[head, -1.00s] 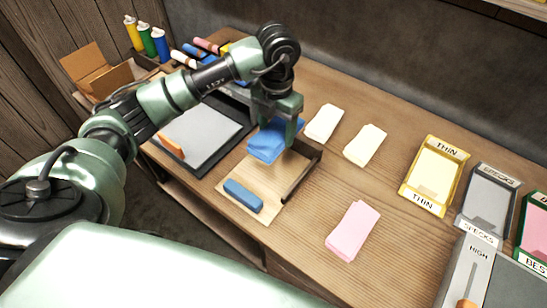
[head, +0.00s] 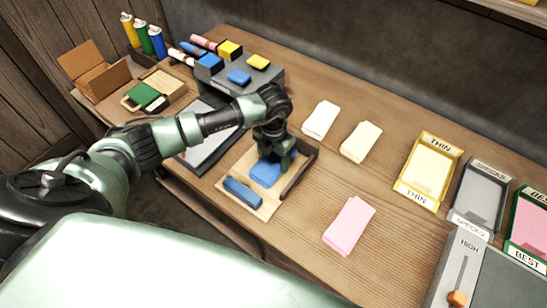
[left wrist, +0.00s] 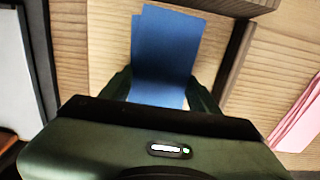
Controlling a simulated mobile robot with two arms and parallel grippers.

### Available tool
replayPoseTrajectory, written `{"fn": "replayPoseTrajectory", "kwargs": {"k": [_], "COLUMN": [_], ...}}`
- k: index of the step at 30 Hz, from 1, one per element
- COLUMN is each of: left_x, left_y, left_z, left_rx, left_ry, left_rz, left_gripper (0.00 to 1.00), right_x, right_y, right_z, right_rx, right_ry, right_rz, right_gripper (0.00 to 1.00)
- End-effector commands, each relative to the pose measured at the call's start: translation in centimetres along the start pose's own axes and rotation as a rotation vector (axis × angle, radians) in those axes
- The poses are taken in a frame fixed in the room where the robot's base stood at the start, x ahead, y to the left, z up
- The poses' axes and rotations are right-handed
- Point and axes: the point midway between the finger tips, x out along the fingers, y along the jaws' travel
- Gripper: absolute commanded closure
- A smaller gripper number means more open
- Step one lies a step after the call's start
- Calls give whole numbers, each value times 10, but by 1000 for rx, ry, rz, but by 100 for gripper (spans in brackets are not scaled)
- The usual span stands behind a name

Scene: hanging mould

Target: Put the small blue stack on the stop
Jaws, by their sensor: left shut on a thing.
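The small blue stack (head: 264,173) is in my left gripper (head: 275,163), low over the light wooden board with dark raised edges, the stop (head: 300,175). In the left wrist view the blue stack (left wrist: 165,55) lies between the two fingers, which are shut on its sides. The dark edge strip (left wrist: 238,55) runs just right of it there. I cannot tell whether the stack touches the board. My right gripper is not in view.
A dark blue block (head: 242,193) lies on the board's front part. White (head: 320,119), cream (head: 361,142) and pink (head: 348,225) stacks lie to the right. Labelled trays (head: 429,170) stand farther right. A grey box (head: 240,80) with coloured blocks stands behind.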

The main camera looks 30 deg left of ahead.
Motion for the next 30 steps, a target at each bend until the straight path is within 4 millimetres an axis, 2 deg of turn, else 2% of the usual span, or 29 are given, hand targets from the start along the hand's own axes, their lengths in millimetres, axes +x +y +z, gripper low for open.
{"fn": "replayPoseTrajectory", "kwargs": {"k": [6, 7, 9, 17, 22, 26, 30], "left_x": [4, 3, 2, 2, -6, -26, -58], "left_y": [0, 0, 0, 0, 0, 0, 1], "left_z": [0, 0, 0, 0, 1, 2, 2], "left_rx": [0, 0, -1, -1, 0, 1, 1], "left_ry": [-1, 0, 0, 0, -2, -6, -7], "left_rz": [0, 0, 0, 0, 0, 1, 1], "left_gripper": [82, 33, 17, 17, 17, 17, 17], "right_x": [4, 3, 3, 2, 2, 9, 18], "right_y": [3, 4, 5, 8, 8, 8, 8], "right_z": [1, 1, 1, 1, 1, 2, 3], "right_rx": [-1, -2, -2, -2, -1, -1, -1], "right_ry": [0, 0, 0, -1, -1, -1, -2], "right_rz": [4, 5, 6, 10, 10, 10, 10], "right_gripper": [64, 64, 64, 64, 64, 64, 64]}}
